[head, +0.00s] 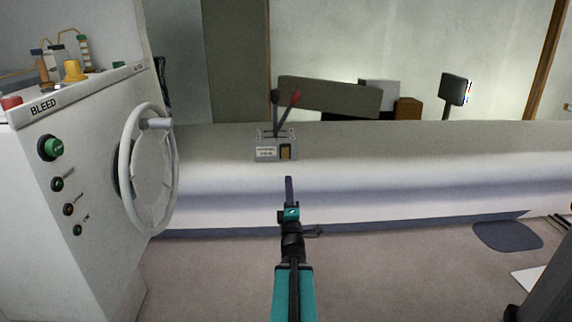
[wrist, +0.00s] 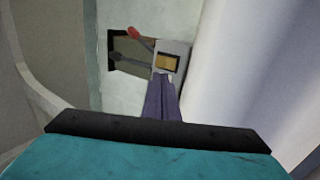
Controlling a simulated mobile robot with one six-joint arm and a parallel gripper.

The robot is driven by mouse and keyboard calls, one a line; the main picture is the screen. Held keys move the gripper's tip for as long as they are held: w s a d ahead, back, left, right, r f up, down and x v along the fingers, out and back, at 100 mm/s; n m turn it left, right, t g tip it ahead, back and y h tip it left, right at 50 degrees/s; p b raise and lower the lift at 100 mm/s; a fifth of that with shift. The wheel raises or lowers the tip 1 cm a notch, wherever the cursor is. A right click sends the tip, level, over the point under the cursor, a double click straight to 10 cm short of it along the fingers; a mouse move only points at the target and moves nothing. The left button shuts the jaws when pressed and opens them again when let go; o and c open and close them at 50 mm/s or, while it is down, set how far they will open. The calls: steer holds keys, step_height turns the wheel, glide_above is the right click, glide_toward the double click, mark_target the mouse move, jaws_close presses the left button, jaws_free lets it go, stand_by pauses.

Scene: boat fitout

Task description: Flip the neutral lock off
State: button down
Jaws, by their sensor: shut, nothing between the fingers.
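The throttle box (head: 276,148) is a small grey unit on the white ledge, with a label plate on its front left. It has two levers, one with a black knob (head: 275,97) and one with a red knob (head: 295,98). A yellow-brown rocker in a dark frame (head: 286,152), probably the neutral lock, is on its front right. In the wrist view the rocker (wrist: 168,62) lies just beyond my fingertips. My gripper (head: 289,181) is shut and empty, in front of and below the box. Whether the fingertips touch the box is unclear.
A white console (head: 90,170) with a handwheel (head: 150,170) and several buttons stands at the left. The ledge (head: 400,150) is bare to the right of the box. A grey panel (head: 330,97) and a dark screen (head: 453,89) stand behind.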

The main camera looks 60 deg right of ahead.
mark_target(287, 150)
steer(key=shift+b+x, duration=0.95)
steer(key=shift+b, duration=1.15)
steer(key=shift+w+d+b, duration=0.15)
steer(key=shift+d+b, duration=0.05)
steer(key=shift+b, duration=0.6)
steer(key=shift+b+x, duration=0.9)
steer(key=shift+x, duration=3.7)
steer(key=shift+r, duration=0.2)
